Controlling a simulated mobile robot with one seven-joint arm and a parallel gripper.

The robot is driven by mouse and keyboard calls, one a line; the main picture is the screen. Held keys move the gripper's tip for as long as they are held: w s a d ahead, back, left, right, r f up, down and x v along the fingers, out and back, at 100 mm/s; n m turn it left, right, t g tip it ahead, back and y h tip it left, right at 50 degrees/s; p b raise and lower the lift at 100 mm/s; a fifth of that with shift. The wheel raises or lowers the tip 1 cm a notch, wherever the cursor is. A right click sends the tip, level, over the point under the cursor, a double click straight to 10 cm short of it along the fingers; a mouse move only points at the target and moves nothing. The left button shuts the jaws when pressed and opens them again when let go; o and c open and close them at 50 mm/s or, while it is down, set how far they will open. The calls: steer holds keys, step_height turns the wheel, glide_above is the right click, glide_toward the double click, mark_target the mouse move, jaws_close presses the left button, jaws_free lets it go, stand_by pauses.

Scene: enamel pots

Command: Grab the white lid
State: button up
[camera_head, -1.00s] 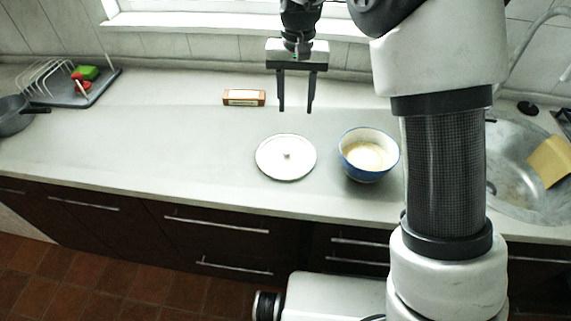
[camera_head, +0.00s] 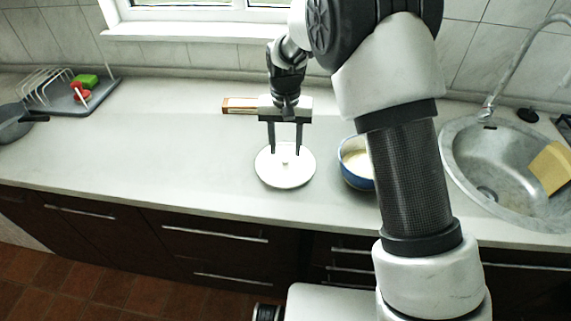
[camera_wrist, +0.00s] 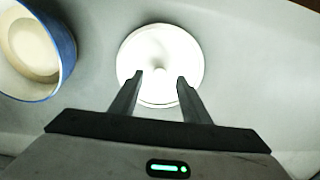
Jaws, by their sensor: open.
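The white lid (camera_head: 285,176) lies flat on the counter, round with a small knob in its middle. It also shows in the wrist view (camera_wrist: 160,50), ahead of the fingers, brightly lit so its knob is faint. My gripper (camera_head: 285,153) is open and empty, pointing down over the lid. In the wrist view its two fingertips (camera_wrist: 159,75) overlap the lid's near half, one on each side of the middle. I cannot tell how far the tips are above the lid.
A blue and white pot (camera_head: 356,165) stands close to the right of the lid, partly hidden by my arm; it also shows in the wrist view (camera_wrist: 66,50). A small box (camera_head: 240,105) lies behind the lid. The sink (camera_head: 470,165) is at the right. Counter left of the lid is clear.

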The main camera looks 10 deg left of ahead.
mark_target(286, 158)
steer(key=f, duration=0.4)
steer(key=shift+w+f, duration=0.15)
steer(key=shift+w, duration=0.1)
jaws_close()
